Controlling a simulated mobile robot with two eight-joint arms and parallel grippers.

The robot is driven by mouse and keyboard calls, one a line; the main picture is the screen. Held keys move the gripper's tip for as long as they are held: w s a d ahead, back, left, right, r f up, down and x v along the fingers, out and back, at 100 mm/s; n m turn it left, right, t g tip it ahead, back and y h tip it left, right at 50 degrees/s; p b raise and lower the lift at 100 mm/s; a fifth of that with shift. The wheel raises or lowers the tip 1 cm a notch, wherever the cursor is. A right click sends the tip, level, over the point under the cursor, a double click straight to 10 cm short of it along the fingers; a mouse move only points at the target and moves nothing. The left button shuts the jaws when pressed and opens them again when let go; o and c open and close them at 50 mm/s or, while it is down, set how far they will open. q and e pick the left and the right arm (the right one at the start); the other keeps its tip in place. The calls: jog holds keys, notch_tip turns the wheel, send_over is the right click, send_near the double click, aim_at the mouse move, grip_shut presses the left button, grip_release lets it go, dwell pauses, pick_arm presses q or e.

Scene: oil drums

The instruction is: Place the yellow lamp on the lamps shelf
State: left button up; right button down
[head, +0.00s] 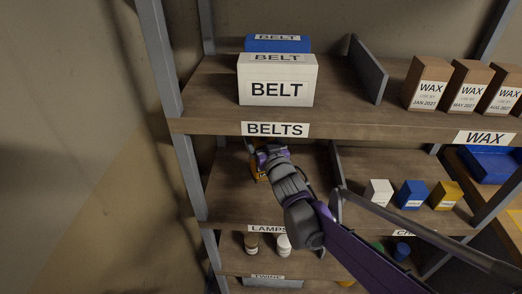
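An orange-yellow thing (258,175), which looks like the yellow lamp, is at the left part of the lamps shelf (228,206), under the BELTS label. It is mostly hidden behind my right gripper (256,153), whose arm comes in from the lower right. The gripper is at the lamp, inside the shelf bay. I cannot tell whether its fingers are closed on the lamp, or whether the lamp touches the board. The LAMPS label (266,229) is on the shelf's front edge, partly covered by my arm. My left gripper is not in view.
The BELTS shelf above holds a white box (277,82) and a blue box (277,43). A divider (337,165) bounds the lamps bay on the right; white (378,192), blue (410,194) and yellow (445,195) small boxes stand beyond it. A metal post (189,178) stands at left.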

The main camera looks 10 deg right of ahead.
jog(key=shift+w+f, duration=0.1)
jog(key=shift+f, duration=2.05)
jog(key=shift+b, duration=0.3)
jog(key=shift+f, duration=0.2)
grip_release()
jog(key=shift+r, duration=0.1)
